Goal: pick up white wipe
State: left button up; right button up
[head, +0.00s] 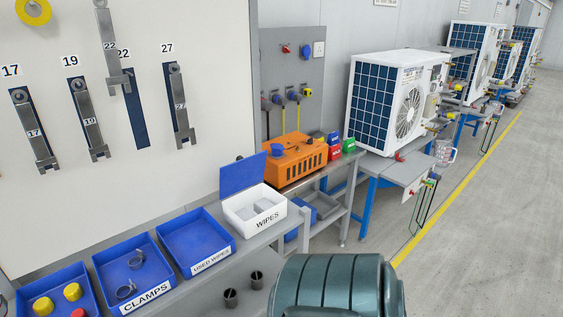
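The white box labelled WIPES (240,222) stands at the right end of the grey bench, with its blue lid (242,174) open at the back. Pale wipes (268,206) seem to lie inside it; their separate edges are too small to make out. A blue tray labelled USED WIPES (196,240) sits just left of the box and looks empty. Neither of my grippers shows in the head view.
A blue CLAMPS tray (137,270) with two rings and a tray of coloured caps (65,302) stand further left. Two dark cups (243,288) stand in front. An orange case (296,158) is behind right. A teal rounded shape, unidentified, covers the bottom centre.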

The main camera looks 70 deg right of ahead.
aim_at(245, 213)
jog(key=z, duration=1.95)
jog(key=i+l+u, duration=0.1)
jog(key=l+u, duration=0.3)
jog(key=l, duration=0.15)
jog(key=l+u, duration=0.4)
jog(key=l, duration=0.15)
